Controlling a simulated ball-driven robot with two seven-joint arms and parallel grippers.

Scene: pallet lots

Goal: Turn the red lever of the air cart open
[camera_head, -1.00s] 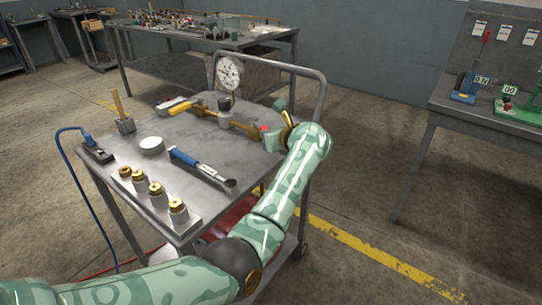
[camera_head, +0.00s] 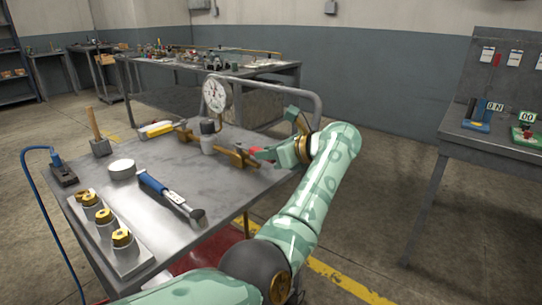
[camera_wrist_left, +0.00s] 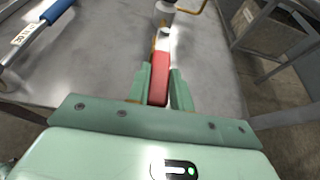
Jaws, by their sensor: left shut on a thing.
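The air cart (camera_head: 215,168) is a grey metal cart with a round white gauge (camera_head: 217,94) and brass pipework (camera_head: 232,156) at its far side. The red lever (camera_wrist_left: 159,78) lies between the two green fingers of my left gripper (camera_wrist_left: 160,84) in the left wrist view, pointing away along the pipe. My left gripper is shut on it. In the head view, my left gripper (camera_head: 262,152) is at the right end of the pipework and hides most of the lever. My right gripper is not in view.
A tubular handle (camera_head: 316,105) rises behind my wrist. A bench (camera_head: 485,150) stands right, across open floor.

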